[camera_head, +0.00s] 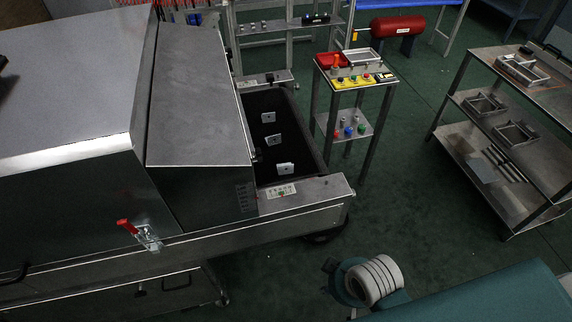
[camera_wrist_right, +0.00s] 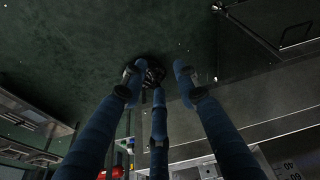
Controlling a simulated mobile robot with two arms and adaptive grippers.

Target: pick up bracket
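One bracket (camera_head: 268,117) is farthest back, one (camera_head: 274,140) is in the middle, and one (camera_head: 285,168) is nearest the front end plate. My right gripper (camera_wrist_right: 157,84) shows in the right wrist view with its blue fingers spread open and nothing between them. It is away from the brackets, and none of them is recognisable in that view. My left gripper is in neither view.
A small stand (camera_head: 354,76) with coloured parts is right of the belt end. A shelf rack (camera_head: 482,100) with metal trays stands at the far right. The dryer's metal end plate (camera_head: 305,194) borders the belt. Green floor (camera_head: 425,190) between them is clear.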

